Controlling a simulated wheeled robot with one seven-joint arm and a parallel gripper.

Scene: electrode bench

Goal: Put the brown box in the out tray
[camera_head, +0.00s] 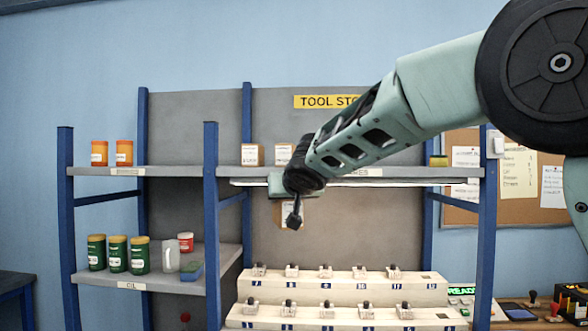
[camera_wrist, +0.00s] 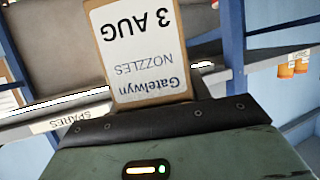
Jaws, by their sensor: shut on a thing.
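My gripper (camera_head: 294,214) is in front of the tool store rack, just below the upper shelf's front edge. It is shut on a brown box (camera_head: 280,217) with a white label, partly hidden behind the dark gripper parts. In the wrist view the brown box (camera_wrist: 140,50) fills the upper middle. Its label appears upside down and reads "Gatelwyn NOZZLES 3 AUG". The fingertips are hidden in the wrist view. I cannot make out an out tray in either view.
Two more labelled boxes (camera_head: 252,155) stand on the upper shelf (camera_head: 400,172), one partly hidden by my arm. Orange jars (camera_head: 99,153) are at its left. Green tins (camera_head: 117,254) stand on the lower left shelf. A stepped rack (camera_head: 345,288) of numbered holders is below. Blue uprights (camera_head: 211,230) flank the space.

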